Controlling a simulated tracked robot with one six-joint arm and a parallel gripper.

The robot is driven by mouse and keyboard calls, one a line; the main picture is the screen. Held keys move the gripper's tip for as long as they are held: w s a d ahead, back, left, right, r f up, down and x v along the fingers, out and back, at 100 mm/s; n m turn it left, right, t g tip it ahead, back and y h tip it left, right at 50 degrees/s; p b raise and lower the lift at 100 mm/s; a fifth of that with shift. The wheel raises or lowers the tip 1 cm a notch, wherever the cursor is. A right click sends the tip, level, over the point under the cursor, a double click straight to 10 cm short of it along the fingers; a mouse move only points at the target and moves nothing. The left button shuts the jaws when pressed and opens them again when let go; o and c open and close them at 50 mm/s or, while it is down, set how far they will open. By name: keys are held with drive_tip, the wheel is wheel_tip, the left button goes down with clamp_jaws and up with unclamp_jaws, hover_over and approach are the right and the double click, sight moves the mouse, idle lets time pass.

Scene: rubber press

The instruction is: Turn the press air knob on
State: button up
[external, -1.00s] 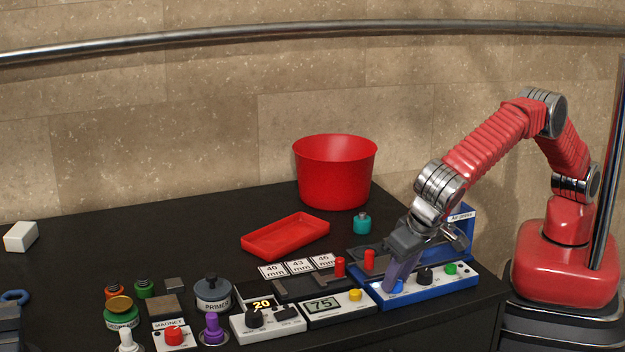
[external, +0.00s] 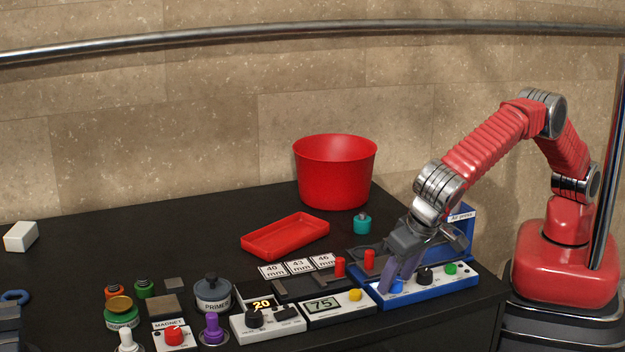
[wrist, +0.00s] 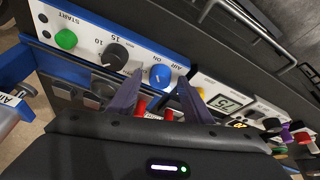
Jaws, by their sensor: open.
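The air press has a white panel with a blue edge (external: 455,282). Its blue air knob (external: 397,287) is at the panel's left end. In the wrist view the blue knob (wrist: 159,76) has a white pointer mark and sits beside the upside-down "AIR ON" lettering. My gripper (external: 392,278) is open, pointing down at the knob. In the wrist view its two purple fingers (wrist: 160,80) lie on either side of the knob, with a visible gap to each. I cannot tell whether a finger touches the panel.
A black dial (external: 425,276) and a green start button (external: 450,268) are on the same panel. A white unit reading 75 (external: 340,307) stands directly to the left. Red-topped press parts (external: 369,260) are just behind the gripper. A red tray (external: 286,236) lies farther back.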

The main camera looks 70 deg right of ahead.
drive_tip(key=v, duration=1.3)
drive_tip(key=shift+r, duration=0.35)
